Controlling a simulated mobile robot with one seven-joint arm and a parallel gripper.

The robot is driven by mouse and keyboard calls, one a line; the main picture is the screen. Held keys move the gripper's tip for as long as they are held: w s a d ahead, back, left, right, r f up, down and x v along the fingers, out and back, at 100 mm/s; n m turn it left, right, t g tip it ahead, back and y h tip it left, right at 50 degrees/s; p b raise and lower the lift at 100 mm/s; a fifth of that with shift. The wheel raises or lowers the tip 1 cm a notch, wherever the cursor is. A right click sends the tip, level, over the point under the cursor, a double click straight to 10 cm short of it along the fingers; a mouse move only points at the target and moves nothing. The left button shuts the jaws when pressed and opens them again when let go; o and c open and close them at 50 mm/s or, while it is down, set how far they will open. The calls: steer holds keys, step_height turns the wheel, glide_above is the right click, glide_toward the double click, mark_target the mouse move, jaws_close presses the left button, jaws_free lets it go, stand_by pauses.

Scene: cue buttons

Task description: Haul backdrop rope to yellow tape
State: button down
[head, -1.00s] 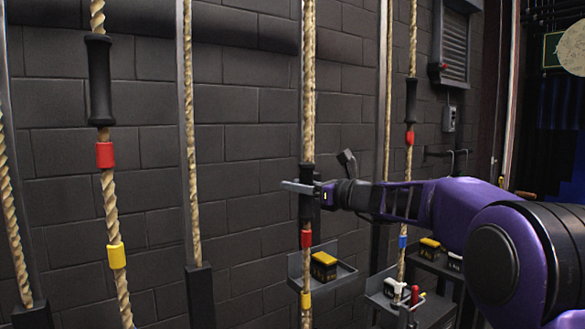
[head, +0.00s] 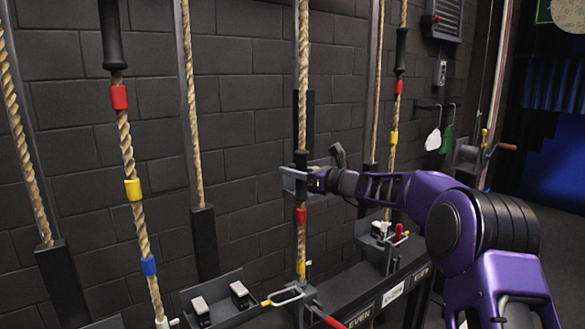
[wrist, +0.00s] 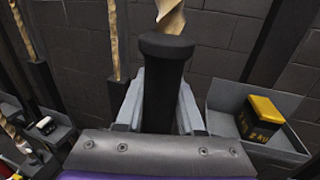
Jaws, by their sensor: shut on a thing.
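The middle rope (head: 303,60) hangs in front of the dark block wall. Its black grip sleeve (head: 301,160) is held by my gripper (head: 292,180), shut around it from the right side. Below the sleeve the rope carries a red tape band (head: 300,215) and a yellow tape band (head: 303,267). The yellow band is just above a grey rope lock (head: 303,295) with a yellow-and-white ring and a red handle. In the wrist view the black sleeve (wrist: 165,85) stands between both fingers, with rope above it. The bands are hidden there.
A left rope (head: 127,140) has red, yellow and blue bands; a right rope (head: 394,110) has red and yellow bands. Grey trays (head: 225,310) and a rail with labels are below. A box with a yellow top (wrist: 262,110) sits in a tray at right.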

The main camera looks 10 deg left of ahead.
steer(key=c, duration=0.5)
jaws_free()
steer(key=v, duration=1.7)
steer(key=shift+s+d+r, duration=0.1)
steer(key=shift+s+d, duration=0.05)
steer(key=shift+s, duration=0.05)
